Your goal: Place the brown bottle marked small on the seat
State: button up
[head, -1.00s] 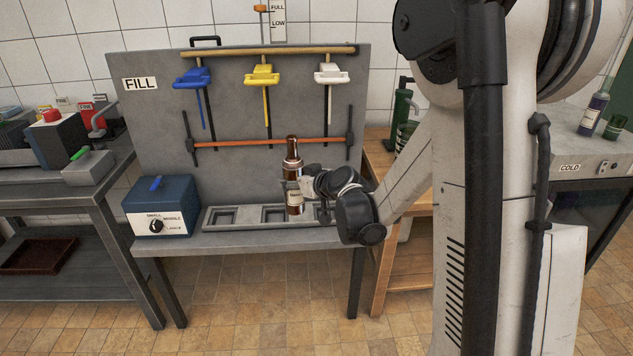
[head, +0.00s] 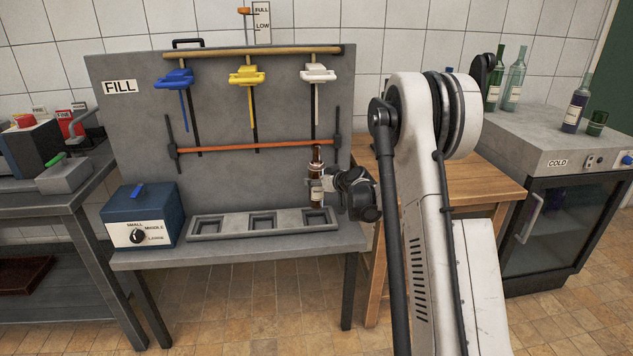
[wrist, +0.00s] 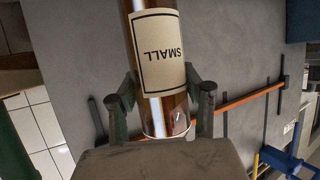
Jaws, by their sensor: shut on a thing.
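The brown bottle (head: 316,190) is upright in the head view, under the white valve at the right. In the wrist view its label reads SMALL (wrist: 172,52). My gripper (head: 327,184) is shut on it from the right; both fingers show beside the glass in the wrist view. A grey tray (head: 228,236) on the bench has three square seats: left (head: 205,227), middle (head: 262,221) and right (head: 317,218). The bottle's base is at the back of the right seat in the picture; I cannot tell whether it touches.
Blue (head: 174,80), yellow (head: 246,76) and white (head: 318,74) valves hang on the FILL panel, above an orange bar (head: 255,146). A blue box with a size dial (head: 138,235) stands left of the tray. A wooden table (head: 470,178) and COLD cabinet (head: 560,150) are at right.

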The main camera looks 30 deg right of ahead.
aim_at(321, 198)
jog(key=shift+f+b, duration=2.15)
jog(key=shift+f, duration=0.75)
jog(key=shift+f+b, duration=0.5)
jog(key=shift+f, duration=0.4)
jog(key=o, duration=1.5)
jog(key=shift+s, duration=0.1)
jog(key=v, duration=1.2)
jog(key=shift+f, duration=0.1)
